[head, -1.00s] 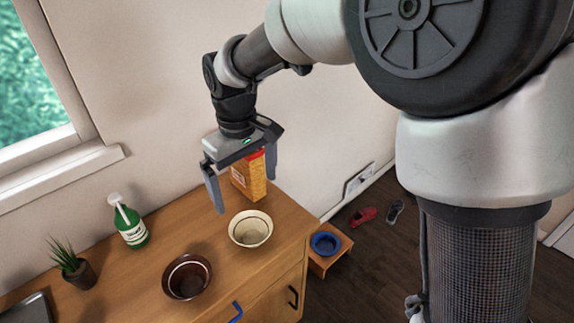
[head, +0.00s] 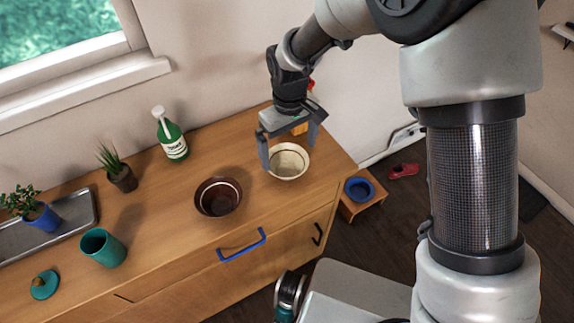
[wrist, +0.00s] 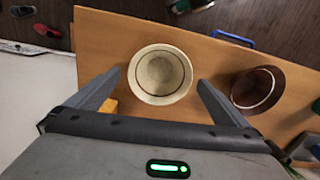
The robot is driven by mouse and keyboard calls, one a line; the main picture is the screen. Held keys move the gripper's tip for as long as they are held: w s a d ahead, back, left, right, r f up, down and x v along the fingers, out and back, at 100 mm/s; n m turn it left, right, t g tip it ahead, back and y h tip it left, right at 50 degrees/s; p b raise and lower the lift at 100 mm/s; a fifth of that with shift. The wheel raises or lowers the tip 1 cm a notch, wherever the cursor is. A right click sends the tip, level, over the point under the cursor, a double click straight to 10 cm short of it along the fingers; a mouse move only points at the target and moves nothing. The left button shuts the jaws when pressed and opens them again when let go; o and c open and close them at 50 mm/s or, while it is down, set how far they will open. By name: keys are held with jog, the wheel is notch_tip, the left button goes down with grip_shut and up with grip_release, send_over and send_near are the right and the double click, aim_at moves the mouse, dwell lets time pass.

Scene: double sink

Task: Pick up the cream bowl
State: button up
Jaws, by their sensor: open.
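The cream bowl (head: 289,162) stands upright on the wooden counter near its right end, with a thin dark ring inside. It also shows in the wrist view (wrist: 160,74), and it looks empty. My gripper (head: 290,158) is open above the bowl, its fingers spread wide. In the wrist view the two fingertips (wrist: 158,78) lie on either side of the bowl, with a gap to its rim on both sides. I cannot tell whether the tips have come down below the rim.
A brown bowl (head: 218,197) stands left of the cream bowl. Behind my gripper is a partly hidden orange box (head: 301,127). A green bottle (head: 170,136), a potted plant (head: 117,168) and a teal cup (head: 103,247) stand farther left. A blue bowl (head: 359,189) sits on a low stool at right.

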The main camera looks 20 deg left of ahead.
aim_at(287, 171)
jog(key=shift+w+a+f, duration=0.1)
jog(key=shift+a+f, duration=0.05)
jog(key=shift+f, duration=1.25)
jog(key=shift+a+f, duration=0.15)
jog(key=shift+f, duration=1.2)
jog(key=shift+c, duration=0.4)
jog(key=c, duration=0.7)
